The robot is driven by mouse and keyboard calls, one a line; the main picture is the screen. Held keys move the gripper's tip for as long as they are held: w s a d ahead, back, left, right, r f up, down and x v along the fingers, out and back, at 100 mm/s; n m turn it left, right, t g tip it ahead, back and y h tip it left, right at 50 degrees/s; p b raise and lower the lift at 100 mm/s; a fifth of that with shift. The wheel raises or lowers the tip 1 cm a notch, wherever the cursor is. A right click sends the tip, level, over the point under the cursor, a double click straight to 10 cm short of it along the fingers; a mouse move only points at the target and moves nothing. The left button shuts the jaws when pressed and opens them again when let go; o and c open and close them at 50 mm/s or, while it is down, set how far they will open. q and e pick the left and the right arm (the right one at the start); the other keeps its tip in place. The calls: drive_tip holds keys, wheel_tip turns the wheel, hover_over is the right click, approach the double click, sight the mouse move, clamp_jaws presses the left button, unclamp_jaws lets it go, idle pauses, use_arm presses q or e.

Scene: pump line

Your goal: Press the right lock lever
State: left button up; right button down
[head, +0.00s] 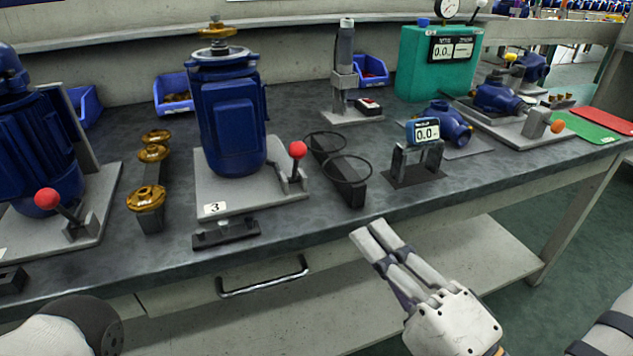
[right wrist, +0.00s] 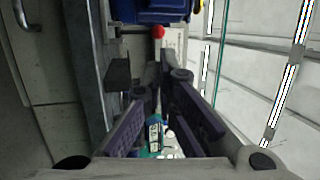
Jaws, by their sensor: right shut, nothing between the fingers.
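A lock lever with a red ball knob (head: 297,150) stands upright at the right side of the base plate marked 3 (head: 255,204), beside a blue pump motor (head: 232,115). Another red-knobbed lever (head: 47,199) stands on the left plate. My right gripper (head: 371,236) is shut and empty, in front of the bench edge, to the right of and nearer than the plate-3 lever, apart from it. A red knob (right wrist: 158,32) shows beyond the fingers in the right wrist view. My left gripper is not in view; part of my left arm shows at the lower left.
A dark holder with rings (head: 345,185) stands right of the lever. A small display on a stand (head: 424,132) is further right. Brass parts (head: 150,196) stand between the motors. A drawer handle (head: 263,284) juts out below the bench top.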

drive_tip(key=shift+a+r, duration=0.1)
approach(302, 153)
drive_tip(key=x, duration=0.7)
drive_tip(key=shift+p, duration=0.35)
